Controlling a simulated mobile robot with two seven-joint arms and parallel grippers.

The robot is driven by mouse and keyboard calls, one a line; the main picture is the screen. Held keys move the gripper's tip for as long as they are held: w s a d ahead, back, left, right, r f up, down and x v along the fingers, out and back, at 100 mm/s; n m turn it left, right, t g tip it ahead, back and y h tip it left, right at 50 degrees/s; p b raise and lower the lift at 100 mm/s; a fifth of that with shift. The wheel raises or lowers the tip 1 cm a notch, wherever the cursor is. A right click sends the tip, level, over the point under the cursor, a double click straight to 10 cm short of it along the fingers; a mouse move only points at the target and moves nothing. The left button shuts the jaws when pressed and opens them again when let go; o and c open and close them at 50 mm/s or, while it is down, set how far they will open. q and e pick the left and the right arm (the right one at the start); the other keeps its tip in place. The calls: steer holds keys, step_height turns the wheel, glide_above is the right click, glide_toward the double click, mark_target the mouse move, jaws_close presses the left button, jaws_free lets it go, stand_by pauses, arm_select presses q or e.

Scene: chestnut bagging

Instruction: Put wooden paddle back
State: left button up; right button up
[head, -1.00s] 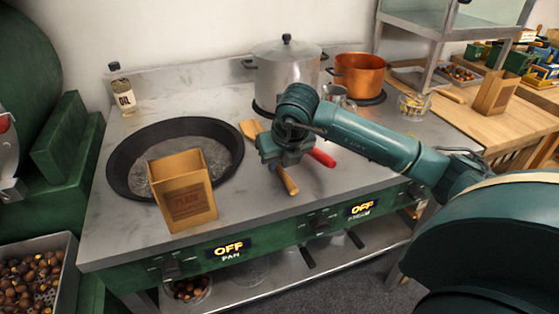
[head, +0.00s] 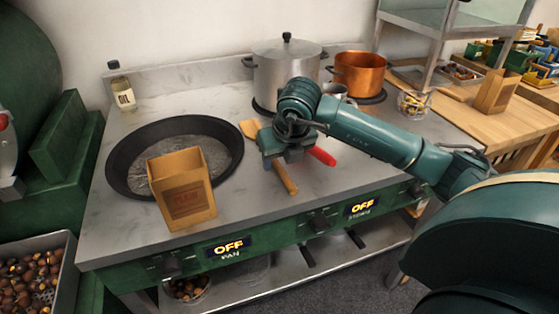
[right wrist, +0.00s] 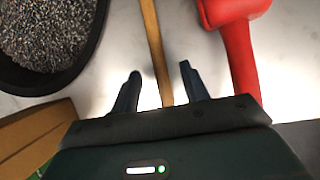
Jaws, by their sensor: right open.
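The wooden paddle lies on the grey counter, right of the black pan. In the head view its flat end (head: 249,129) shows left of my right gripper (head: 274,164), and its handle (head: 286,180) comes out below; the middle is hidden by the gripper. In the right wrist view the paddle's handle (right wrist: 154,45) runs between the two spread fingers of my right gripper (right wrist: 161,76), with a gap on both sides. The gripper is open and holds nothing. My left gripper is not in view.
A red-handled tool (head: 322,155) lies close to the right of the paddle; it also shows in the right wrist view (right wrist: 238,45). The pan (head: 120,165) and a brown bag (head: 185,188) stand left. A steel pot (head: 285,75) and copper pot (head: 360,72) stand behind.

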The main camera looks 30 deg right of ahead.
steer(key=v, duration=1.2)
